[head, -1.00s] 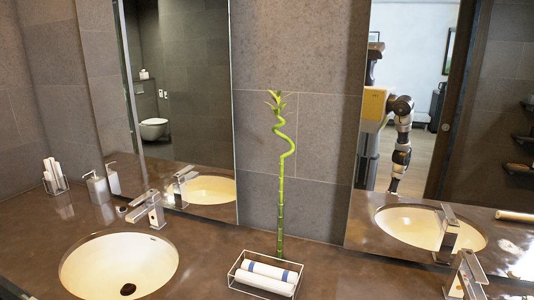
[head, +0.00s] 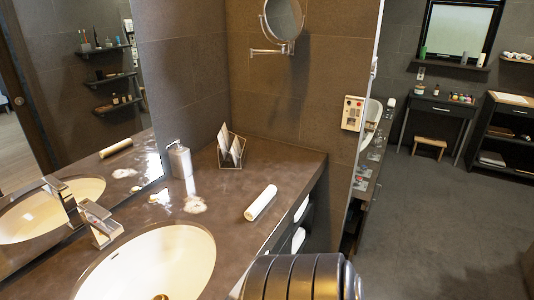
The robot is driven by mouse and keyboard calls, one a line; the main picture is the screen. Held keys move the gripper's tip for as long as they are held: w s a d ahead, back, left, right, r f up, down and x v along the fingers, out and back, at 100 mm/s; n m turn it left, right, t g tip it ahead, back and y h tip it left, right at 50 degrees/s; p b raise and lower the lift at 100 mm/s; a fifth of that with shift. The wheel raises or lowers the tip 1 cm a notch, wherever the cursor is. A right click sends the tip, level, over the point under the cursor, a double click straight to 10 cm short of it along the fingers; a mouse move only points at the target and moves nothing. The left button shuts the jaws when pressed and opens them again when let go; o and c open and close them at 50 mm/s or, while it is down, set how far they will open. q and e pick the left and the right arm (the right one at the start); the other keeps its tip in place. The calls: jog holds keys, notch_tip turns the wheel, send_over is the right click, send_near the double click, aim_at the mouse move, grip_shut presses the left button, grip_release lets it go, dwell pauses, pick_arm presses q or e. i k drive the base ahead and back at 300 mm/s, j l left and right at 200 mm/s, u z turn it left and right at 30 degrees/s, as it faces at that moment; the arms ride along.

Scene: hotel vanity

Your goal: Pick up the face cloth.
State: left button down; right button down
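A rolled white cloth (head: 261,203), which looks like the face cloth, lies on the brown counter (head: 225,220) near its right front edge. It lies at a slant and nothing touches it. A dark ribbed link of my own arm shows at the bottom of the picture, nearer the camera than the cloth. Neither gripper shows.
An oval sink (head: 180,250) with a chrome faucet (head: 99,224) is left of the cloth. A soap dispenser (head: 180,160), a wire holder with white cards (head: 230,148) and wet or foamy patches (head: 194,204) are behind. Open floor (head: 430,215) lies to the right.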

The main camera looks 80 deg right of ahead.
aim_at(254, 210)
jog(key=z, duration=2.4)
